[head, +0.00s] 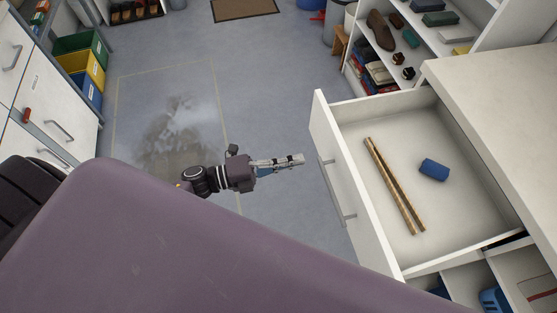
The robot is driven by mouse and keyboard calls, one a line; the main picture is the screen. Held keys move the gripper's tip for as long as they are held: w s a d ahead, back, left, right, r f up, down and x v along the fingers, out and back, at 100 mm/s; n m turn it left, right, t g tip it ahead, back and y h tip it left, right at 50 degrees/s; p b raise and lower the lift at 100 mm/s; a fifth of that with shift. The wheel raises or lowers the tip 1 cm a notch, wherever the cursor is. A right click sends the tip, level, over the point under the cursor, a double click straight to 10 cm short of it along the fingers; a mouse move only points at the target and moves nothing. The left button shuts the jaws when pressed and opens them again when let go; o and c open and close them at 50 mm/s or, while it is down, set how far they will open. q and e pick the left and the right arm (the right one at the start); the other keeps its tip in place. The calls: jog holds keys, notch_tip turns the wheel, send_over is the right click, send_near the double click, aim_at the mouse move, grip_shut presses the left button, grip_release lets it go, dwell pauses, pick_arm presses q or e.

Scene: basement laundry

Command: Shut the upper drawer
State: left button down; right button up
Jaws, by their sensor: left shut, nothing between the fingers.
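The upper drawer (345,180) is pulled well out of the white cabinet (490,85) at the right. Its front panel faces left and carries a grey bar handle (337,190). Inside the drawer lie a long wooden piece (393,186) and a blue object (434,169). My left gripper (300,160) is shut and empty. In the picture it is just left of the drawer front, with a small gap between its tips and the panel. My right gripper is not in view.
Open shelves (405,40) with shoes and folded items stand behind the drawer. Green, yellow and blue bins (85,70) and white drawers (50,130) line the left side.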

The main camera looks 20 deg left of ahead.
aim_at(329, 154)
pick_arm(q)
jog(key=x, duration=0.6)
jog(key=shift+w+d, duration=0.25)
jog(key=shift+d, duration=0.05)
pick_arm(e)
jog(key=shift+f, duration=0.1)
